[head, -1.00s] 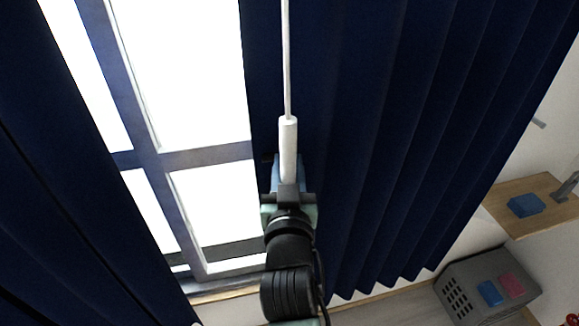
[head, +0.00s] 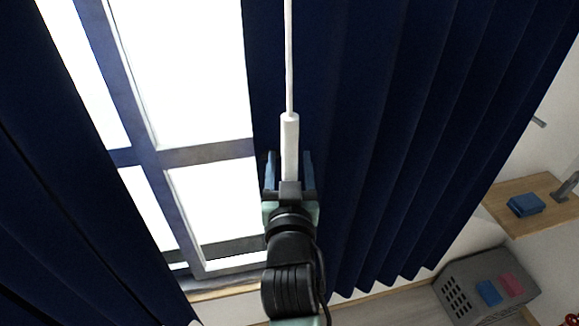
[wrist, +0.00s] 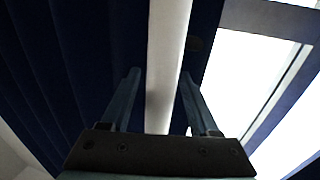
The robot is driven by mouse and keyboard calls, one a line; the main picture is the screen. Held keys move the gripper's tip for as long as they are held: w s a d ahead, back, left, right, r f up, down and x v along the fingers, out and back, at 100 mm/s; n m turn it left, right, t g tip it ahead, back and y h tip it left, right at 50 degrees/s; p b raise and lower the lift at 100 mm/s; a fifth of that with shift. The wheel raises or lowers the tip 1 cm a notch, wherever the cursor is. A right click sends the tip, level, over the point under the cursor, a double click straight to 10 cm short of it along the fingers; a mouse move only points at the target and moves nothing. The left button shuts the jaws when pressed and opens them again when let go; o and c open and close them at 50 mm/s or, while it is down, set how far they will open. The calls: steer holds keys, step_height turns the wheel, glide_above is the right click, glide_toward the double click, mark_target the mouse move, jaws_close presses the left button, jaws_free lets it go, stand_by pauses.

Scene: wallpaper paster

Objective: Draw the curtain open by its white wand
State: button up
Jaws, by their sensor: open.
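The white wand (head: 290,140) hangs from above in front of the dark blue curtain (head: 400,120), with a thin rod on top and a thicker handle below. My gripper (head: 289,160) is at the handle, with one blue finger on each side of it. In the wrist view the wand (wrist: 166,60) runs between the two fingers (wrist: 157,85), with a gap showing on each side. The jaws are open. The lower end of the handle is hidden behind my gripper.
A second dark blue curtain (head: 50,180) hangs at the left, with the bright window (head: 195,70) between. At the right are a wooden shelf (head: 530,222) with a blue object (head: 525,204) and a grey crate (head: 460,285) holding blue and pink items.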

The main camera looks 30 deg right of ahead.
steer(key=b+v, duration=0.3)
steer(key=v, duration=1)
steer(key=shift+b, duration=0.35)
steer(key=shift+w+r, duration=0.1)
steer(key=shift+w, duration=0.05)
